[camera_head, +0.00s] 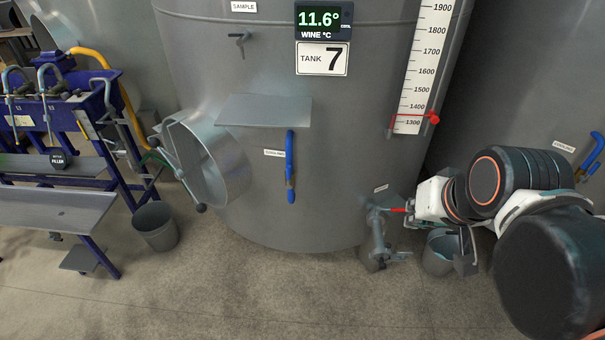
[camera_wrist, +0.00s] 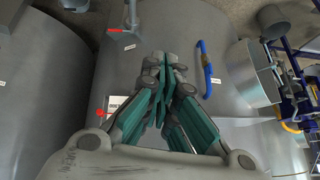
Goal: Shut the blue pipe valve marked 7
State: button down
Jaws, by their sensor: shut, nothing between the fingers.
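The blue valve (camera_head: 290,165) is on the front of the grey tank marked 7 (camera_head: 320,58), below a small shelf. It is a long upright blue shape with a brass-coloured part near its lower end; I cannot clearly separate lever from pipe. It also shows in the wrist view (camera_wrist: 207,72), right of my fingers and apart from them. My gripper (camera_wrist: 165,72) is shut and empty in front of the tank. In the head view my arm reaches in from the right, and its own links largely hide the gripper.
An outlet valve with a red handle (camera_head: 397,210) sits low on the tank beside my arm. A bucket (camera_head: 438,252) stands there. A round hatch (camera_head: 205,165) juts out left of the blue valve. Another blue valve (camera_head: 592,155) is on the right-hand tank. The floor in front is clear.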

jog(key=w+a+f+m+g+y+b, duration=0.1)
jog(key=w+a+m+y, duration=0.3)
jog(key=w, duration=0.8)
jog(key=w+a+f+m+g+b, duration=0.1)
jog(key=w+a+f+m+g, duration=0.1)
jog(key=w+m, duration=0.65)
jog(key=w+a+f+m+y, duration=0.2)
jog(key=w+f+m, duration=0.1)
jog(key=w+f, duration=0.5)
jog(key=w+a+f+m+g+y, duration=0.1)
jog(key=w+a+f+m+y, duration=0.1)
jog(key=w+f, duration=0.7)
jog(key=shift+w+a+f+m+g+b, duration=0.15)
jog(key=shift+w+a+m+g+b, duration=0.25)
jog(key=shift+m, duration=0.25)
jog(key=b, duration=0.5)
send_near(289, 175)
jog(key=shift+w+a+f, duration=0.65)
jog(key=shift+a+f, duration=0.45)
jog(key=shift+f, duration=1.9)
